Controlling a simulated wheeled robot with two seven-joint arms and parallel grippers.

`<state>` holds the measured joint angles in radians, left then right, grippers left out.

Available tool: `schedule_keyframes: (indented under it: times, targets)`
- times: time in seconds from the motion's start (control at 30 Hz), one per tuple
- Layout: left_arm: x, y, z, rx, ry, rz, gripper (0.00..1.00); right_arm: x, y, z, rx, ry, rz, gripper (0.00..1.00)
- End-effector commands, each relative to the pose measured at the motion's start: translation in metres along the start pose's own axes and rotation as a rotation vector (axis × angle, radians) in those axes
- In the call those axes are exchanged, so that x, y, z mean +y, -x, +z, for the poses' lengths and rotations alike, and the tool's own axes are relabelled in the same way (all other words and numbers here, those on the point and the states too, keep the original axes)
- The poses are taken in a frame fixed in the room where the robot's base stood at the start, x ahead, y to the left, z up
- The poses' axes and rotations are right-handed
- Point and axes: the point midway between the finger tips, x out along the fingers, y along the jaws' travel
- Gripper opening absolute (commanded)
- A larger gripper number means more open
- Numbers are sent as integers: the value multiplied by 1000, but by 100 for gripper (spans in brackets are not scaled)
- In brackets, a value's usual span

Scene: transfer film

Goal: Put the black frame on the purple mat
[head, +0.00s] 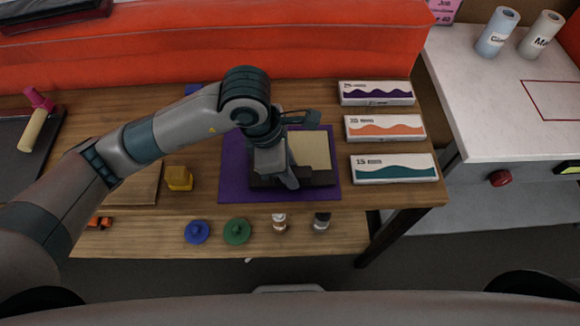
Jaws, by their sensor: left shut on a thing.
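The purple mat (229,181) lies on the wooden table, left of a column of three boxes. The black frame (318,179) is at the mat, with a pale cream panel (310,149) showing inside it. My left gripper (281,179) is over the mat, pointing down, and is shut on the left part of the frame. The gripper and wrist hide much of the frame's left side. I cannot tell whether the frame touches the mat or is held just above it. My right gripper is not in view.
Three boxes, purple-waved (377,93), orange-waved (384,128) and teal-waved (394,168), stand right of the mat. A yellow block (179,178) is left. Blue (197,231) and green (237,231) discs and two small bottles sit in front, lower. A red padded wall (330,45) is behind.

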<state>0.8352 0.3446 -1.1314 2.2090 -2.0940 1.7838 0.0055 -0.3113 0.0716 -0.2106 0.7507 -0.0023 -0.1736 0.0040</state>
Motion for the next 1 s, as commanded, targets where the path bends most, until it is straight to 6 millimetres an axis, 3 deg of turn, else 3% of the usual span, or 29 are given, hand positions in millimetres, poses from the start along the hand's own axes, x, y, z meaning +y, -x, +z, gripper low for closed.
schedule_keyframes:
  times: [0.2,0.8,0.83,0.9,1.0]
  targets:
    - [0,-4,-1,0,-2,2,0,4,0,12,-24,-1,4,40]
    - [0,-6,-2,0,-2,2,0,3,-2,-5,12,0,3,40]
    - [0,-6,-2,0,-2,1,27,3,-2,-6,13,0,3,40]
    - [0,-6,-2,0,-2,1,43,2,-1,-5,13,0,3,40]
    - [0,-6,-2,0,-2,1,43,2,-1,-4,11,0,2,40]
